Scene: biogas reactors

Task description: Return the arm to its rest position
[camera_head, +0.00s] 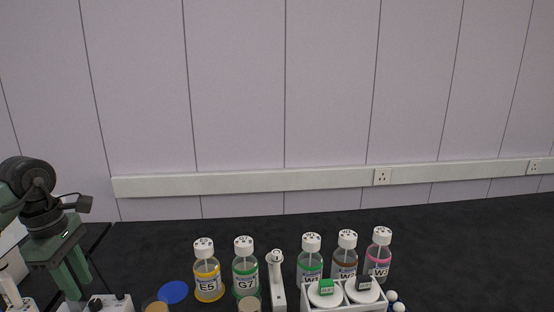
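My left arm comes in from the left edge. Its dark green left gripper (76,282) points down over the left end of the black bench. Its two fingers are seen close together at an angle, so whether they are apart or shut is not clear. I see nothing held between them. My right gripper is not in view.
On the black bench (440,250) stand bottles E5 (208,278) and G7 (245,272), with three W bottles (376,260) to the right. A blue disc (173,292), a white upright device (276,280) and a white rack (345,308) are near the front. A white box (108,303) is beside the gripper.

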